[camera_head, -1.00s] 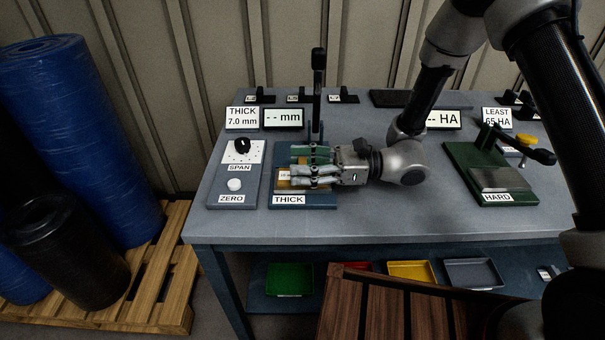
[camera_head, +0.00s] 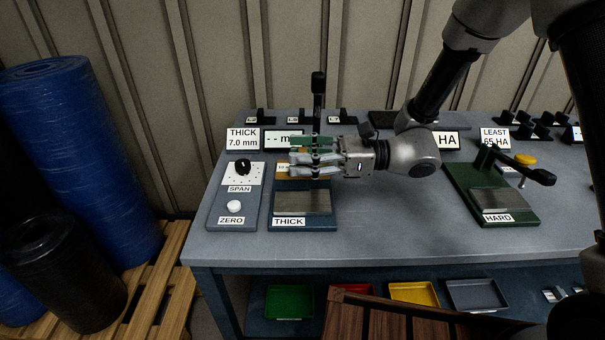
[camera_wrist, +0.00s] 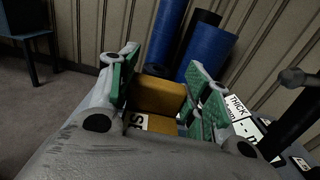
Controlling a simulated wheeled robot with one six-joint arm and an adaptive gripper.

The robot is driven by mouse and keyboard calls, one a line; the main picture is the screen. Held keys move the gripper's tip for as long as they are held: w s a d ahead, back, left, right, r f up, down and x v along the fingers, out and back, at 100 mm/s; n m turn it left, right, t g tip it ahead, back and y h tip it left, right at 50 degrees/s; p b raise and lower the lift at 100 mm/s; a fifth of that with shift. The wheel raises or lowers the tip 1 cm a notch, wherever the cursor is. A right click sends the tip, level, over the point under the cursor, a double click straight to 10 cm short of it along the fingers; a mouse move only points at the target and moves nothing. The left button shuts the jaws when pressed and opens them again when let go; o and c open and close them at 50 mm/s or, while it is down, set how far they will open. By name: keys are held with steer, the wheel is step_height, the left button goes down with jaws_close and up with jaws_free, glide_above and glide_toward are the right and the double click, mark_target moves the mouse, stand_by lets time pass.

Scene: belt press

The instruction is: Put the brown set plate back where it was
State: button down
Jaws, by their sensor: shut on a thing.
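The brown set plate (camera_head: 283,170) is a yellow-brown block with a white label, mostly hidden by the fingers in the head view. In the wrist view the brown plate (camera_wrist: 160,96) sits between the green finger pads. My gripper (camera_head: 304,158) is shut on it and holds it toward the back of the THICK gauge (camera_head: 306,222), near its upright post. The gauge's grey metal plate shows bare in front of the fingers. Three small black stands (camera_head: 300,117) with little labels stand in a row at the table's back left.
The SPAN and ZERO panel (camera_head: 218,207) lies left of the gauge. The gauge's black lever (camera_head: 318,90) stands upright close to my fingers. The HARD tester (camera_head: 495,205) is at the right. Display boxes (camera_head: 284,140) stand behind. The table's front strip is clear.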

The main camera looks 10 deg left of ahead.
steer(key=shift+r, duration=0.85)
